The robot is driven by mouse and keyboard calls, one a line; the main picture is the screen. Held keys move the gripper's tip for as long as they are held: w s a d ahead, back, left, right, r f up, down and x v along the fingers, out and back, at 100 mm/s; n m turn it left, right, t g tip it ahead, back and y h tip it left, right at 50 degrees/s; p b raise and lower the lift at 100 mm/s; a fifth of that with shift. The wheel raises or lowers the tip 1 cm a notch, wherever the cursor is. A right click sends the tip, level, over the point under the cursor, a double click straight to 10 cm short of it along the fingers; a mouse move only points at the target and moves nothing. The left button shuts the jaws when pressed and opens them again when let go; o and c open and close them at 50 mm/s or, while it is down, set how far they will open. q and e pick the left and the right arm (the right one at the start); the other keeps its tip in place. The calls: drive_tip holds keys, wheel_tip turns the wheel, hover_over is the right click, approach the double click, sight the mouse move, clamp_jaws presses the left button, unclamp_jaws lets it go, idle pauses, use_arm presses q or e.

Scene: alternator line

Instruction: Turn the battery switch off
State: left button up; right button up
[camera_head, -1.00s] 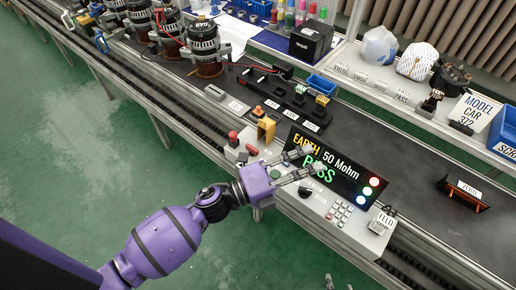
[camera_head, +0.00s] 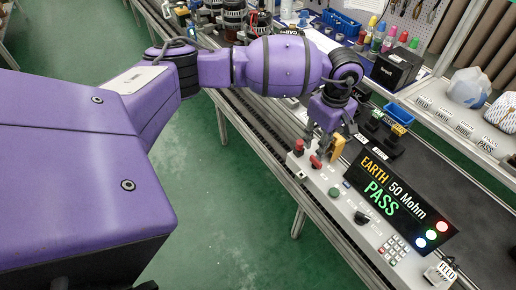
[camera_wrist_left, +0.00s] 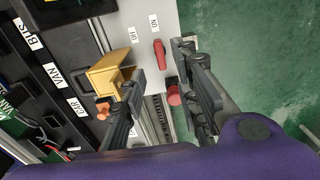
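A red lever switch (camera_head: 316,161) sits near the left end of the grey test panel (camera_head: 346,206); I take it to be the battery switch. My left gripper (camera_head: 322,132) points down over this end of the panel. In the left wrist view its fingers (camera_wrist_left: 158,68) are spread, with the lever showing between and beyond them, apart from both. My right gripper is not in view.
A yellow bracket (camera_head: 337,147) stands close behind the lever, near one left finger in the wrist view. A red round button (camera_head: 298,146) is beside it; a green button (camera_head: 334,191) and black knob (camera_head: 361,217) lie rightward. The display (camera_head: 400,200) reads EARTH 50 Mohm PASS.

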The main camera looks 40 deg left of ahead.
sight(315, 163)
use_arm(q)
wheel_tip(315, 163, down, 7)
drive_tip(key=shift+d+r, duration=0.1)
idle(0.3)
clamp_jaws()
